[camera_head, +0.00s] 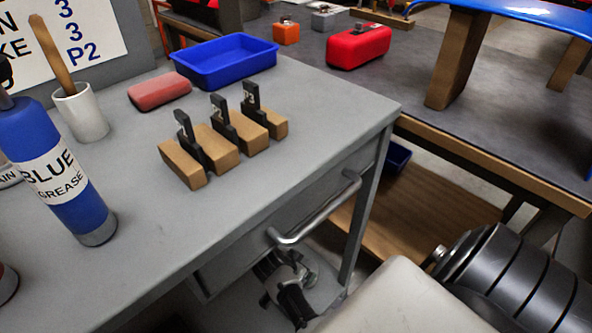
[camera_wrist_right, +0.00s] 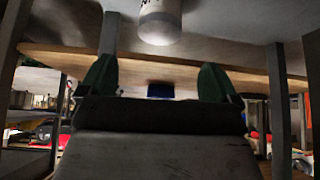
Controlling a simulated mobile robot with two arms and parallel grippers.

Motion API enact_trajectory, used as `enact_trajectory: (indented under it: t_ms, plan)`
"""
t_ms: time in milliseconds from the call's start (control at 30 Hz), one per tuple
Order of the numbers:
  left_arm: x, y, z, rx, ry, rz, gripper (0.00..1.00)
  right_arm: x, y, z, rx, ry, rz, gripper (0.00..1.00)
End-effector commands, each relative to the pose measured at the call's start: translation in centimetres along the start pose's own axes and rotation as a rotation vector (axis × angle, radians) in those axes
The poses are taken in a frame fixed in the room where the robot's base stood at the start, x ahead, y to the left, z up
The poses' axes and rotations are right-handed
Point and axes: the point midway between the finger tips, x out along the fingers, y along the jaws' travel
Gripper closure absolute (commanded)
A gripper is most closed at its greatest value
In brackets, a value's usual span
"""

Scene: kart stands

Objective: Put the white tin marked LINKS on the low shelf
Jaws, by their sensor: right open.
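A white tin (camera_wrist_right: 160,22) shows at the top edge of the right wrist view, partly cut off; only part of its dark marking shows, and I cannot read it. My right gripper (camera_wrist_right: 156,80) is open, its two green-tipped fingers wide apart with nothing between them; the tin is beyond them, apart. In the head view the right gripper (camera_head: 285,292) is below the workbench drawer, partly hidden. I do not make out the tin in the head view. The low wooden shelf (camera_head: 405,215) lies under the dark table at the right. My left gripper is not in view.
The grey workbench (camera_head: 320,100) has a drawer handle (camera_head: 315,210) above my right gripper. On it stand a blue grease bottle (camera_head: 55,170), a cup (camera_head: 80,112), a blue tray (camera_head: 225,62) and wooden blocks with black pieces. A blue bin (camera_head: 397,155) is near the low shelf's back.

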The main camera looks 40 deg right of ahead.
Motion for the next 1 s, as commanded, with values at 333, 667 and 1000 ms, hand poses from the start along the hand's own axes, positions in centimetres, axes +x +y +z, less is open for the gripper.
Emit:
enact_trajectory:
  t_ms: [333,667,1000]
  plan:
    - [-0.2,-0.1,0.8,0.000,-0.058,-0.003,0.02,-3.6,-1.0,-2.5,-0.221,0.042,-0.252,0.07]
    - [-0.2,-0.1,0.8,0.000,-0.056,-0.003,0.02,-22.8,-1.0,-2.9,-0.850,0.348,-1.012,0.07]
    - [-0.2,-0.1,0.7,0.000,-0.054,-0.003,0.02,-32.5,1.7,-2.5,-1.002,0.544,-1.304,0.07]
